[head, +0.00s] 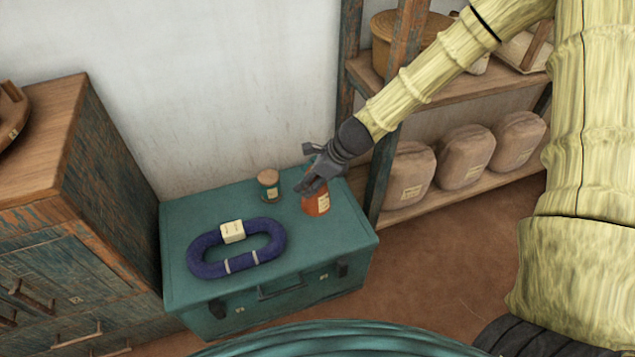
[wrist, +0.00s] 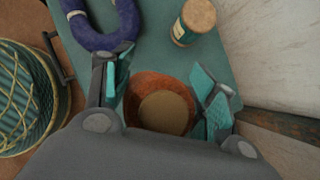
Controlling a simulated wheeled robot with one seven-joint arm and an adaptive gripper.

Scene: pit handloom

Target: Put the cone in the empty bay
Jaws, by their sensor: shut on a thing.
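The cone (head: 317,204) is orange-brown with a pale label and stands upright at the right part of the teal chest's top. My gripper (head: 313,181) is shut on it from above. In the wrist view the cone (wrist: 163,84) sits between the two teal-padded fingers (wrist: 163,100), with its round tan top facing the camera. I cannot tell whether its base touches the chest. No bay that I can make out as the empty one shows clearly; my arm hides part of the shelf.
The teal chest (head: 200,287) also holds a blue rope coil (head: 208,262) with a cream block, and a cork-topped jar (head: 269,186). Right stands a wooden shelf (head: 400,213) with several sacks below and a basket (head: 385,28) above. A wooden cabinet (head: 105,190) stands left.

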